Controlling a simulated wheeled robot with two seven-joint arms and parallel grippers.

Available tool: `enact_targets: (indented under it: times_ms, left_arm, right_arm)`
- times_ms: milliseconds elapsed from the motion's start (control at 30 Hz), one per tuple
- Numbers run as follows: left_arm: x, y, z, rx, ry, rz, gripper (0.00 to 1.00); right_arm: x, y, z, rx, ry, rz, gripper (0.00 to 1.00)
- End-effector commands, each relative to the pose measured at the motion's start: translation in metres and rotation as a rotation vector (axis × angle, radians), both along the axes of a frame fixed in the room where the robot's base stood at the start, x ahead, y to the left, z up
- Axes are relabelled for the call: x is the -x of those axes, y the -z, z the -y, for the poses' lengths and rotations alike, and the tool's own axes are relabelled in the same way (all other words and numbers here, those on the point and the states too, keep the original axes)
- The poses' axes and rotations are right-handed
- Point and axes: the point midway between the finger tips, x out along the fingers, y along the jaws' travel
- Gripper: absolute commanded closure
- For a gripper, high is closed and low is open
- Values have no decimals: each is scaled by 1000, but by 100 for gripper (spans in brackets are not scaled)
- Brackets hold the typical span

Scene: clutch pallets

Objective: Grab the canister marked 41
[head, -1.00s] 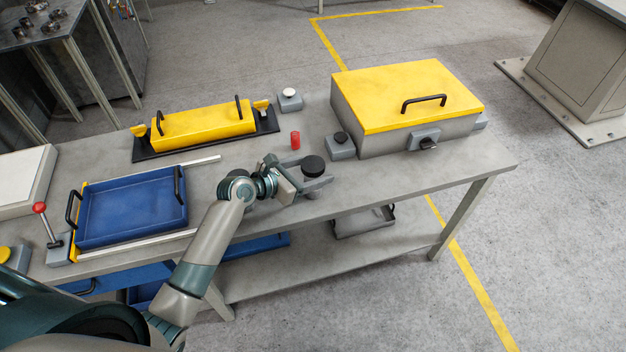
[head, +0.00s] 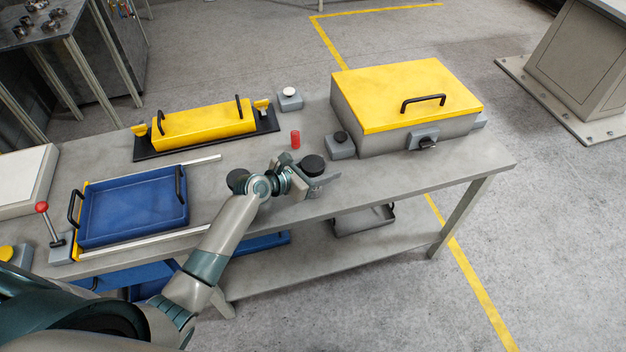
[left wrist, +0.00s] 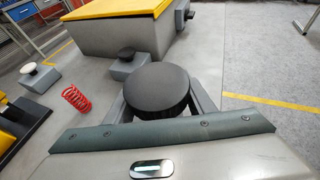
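A canister with a round black lid (head: 313,166) stands upright near the front edge of the workbench. Its lid also shows large in the left wrist view (left wrist: 157,88). No number on it is readable. My left gripper (head: 318,184) is low at the canister, with a finger on each side of it. In the left wrist view the fingers look spread wider than the lid, which hides the body and any contact. A second black lid (head: 236,179) shows partly behind my left wrist. My right gripper is in no view.
A red spring (head: 295,139) stands behind the gripper. A grey case with a yellow lid (head: 408,92) is at the right, with a black-knobbed grey block (head: 340,146) beside it. A blue tray (head: 130,210) and a yellow box (head: 205,124) are at the left.

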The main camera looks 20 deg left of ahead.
Motion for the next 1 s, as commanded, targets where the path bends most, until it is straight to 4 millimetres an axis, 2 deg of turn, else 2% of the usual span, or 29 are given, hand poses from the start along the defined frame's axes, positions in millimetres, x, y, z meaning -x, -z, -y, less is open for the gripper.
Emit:
enact_targets:
  times_ms: [33, 67, 100, 467, 867, 1000]
  left_arm:
    - [0, 0, 0, 0, 0, 0, 75]
    - [0, 0, 0, 0, 0, 0, 82]
    - [0, -1, 0, 0, 0, 2, 82]
    - [0, -5, 0, 1, 0, 3, 83]
    - [-1, -41, 0, 1, 0, 6, 83]
    - [9, -49, 11, 4, 1, 2, 83]
  right_arm:
    - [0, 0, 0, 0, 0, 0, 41]
    - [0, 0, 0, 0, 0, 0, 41]
    - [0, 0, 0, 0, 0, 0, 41]
    - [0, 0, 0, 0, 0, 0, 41]
    - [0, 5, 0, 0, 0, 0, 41]
    - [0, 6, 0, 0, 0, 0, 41]
